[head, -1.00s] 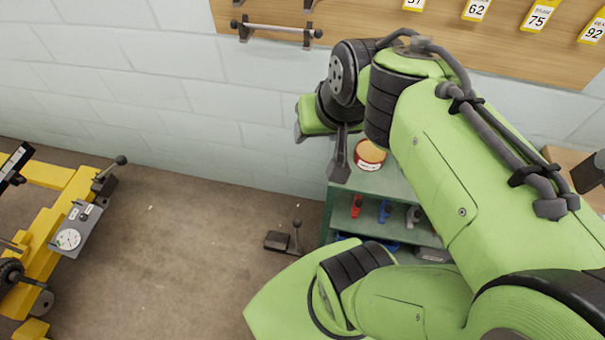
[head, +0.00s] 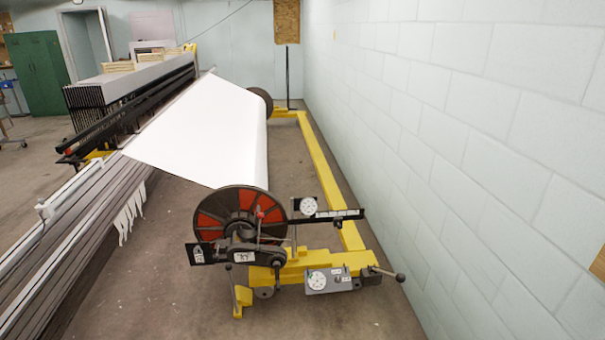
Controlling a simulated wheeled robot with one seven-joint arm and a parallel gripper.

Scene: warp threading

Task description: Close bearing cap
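The warp beam (head: 241,221) stands ahead in the head view, with a red and black flange at its near end. A dark bearing housing (head: 250,255) sits in front of the flange on the yellow stand. A small red-tipped part (head: 260,214) sticks up at the hub. I cannot tell whether the bearing cap is open or shut. My gripper is not in view now.
A white warp sheet (head: 205,130) runs from the beam to the loom at left. A yellow floor frame (head: 330,180) runs along the right wall. A gauge box with a lever (head: 330,281) juts out at the front. Floor is clear left of the stand.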

